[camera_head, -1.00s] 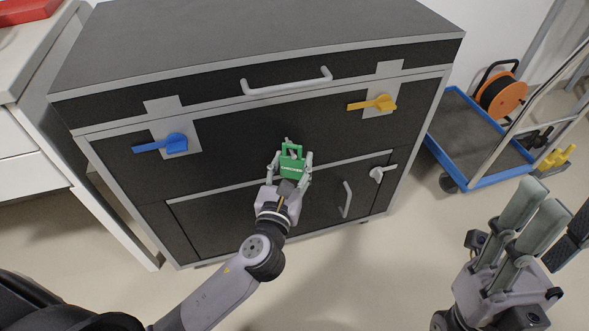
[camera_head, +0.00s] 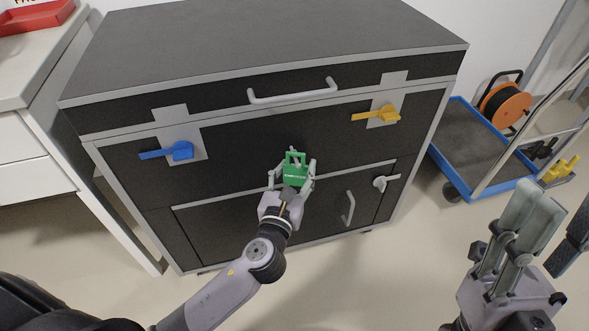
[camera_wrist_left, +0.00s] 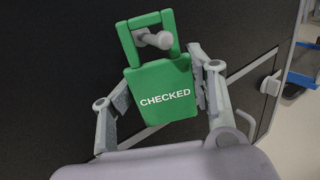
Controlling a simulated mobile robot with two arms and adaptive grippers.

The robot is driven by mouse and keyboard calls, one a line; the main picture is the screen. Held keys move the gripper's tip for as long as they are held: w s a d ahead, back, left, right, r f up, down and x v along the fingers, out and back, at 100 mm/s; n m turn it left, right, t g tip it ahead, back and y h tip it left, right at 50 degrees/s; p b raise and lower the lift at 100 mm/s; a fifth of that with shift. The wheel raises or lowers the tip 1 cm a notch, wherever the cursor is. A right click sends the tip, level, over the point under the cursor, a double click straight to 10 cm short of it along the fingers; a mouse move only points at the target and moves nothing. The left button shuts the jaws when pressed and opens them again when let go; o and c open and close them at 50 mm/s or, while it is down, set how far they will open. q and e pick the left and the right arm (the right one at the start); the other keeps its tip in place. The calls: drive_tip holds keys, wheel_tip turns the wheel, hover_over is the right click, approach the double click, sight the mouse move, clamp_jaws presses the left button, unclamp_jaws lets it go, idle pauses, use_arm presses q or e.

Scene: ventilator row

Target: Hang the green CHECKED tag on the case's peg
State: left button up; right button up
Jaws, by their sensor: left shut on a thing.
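The green CHECKED tag (camera_wrist_left: 163,90) hangs upright in front of the black case (camera_head: 240,150). It has a square loop at its top. In the left wrist view the grey peg (camera_wrist_left: 155,39) shows inside the loop opening, its knob end towards me. Whether the loop rests on the peg I cannot tell. My left gripper (camera_wrist_left: 160,98) is shut on the tag, one finger on each side edge. In the head view the tag (camera_head: 295,170) sits at the case front between the blue and yellow latches. My right gripper (camera_head: 555,228) is open and empty at the right, away from the case.
The case front carries a blue latch (camera_head: 178,151), a yellow latch (camera_head: 380,114), a long handle (camera_head: 293,92) and a lower door handle (camera_head: 348,208). A white cabinet (camera_head: 30,150) stands left.

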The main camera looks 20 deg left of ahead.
use_arm(q)
drive_tip(key=shift+f, duration=0.2)
drive_tip(key=o, duration=0.9)
drive_tip(key=shift+o, duration=1.3)
drive_tip(key=shift+w+f, duration=0.1)
drive_tip(key=shift+w, duration=0.05)
drive_tip(key=o, duration=0.3)
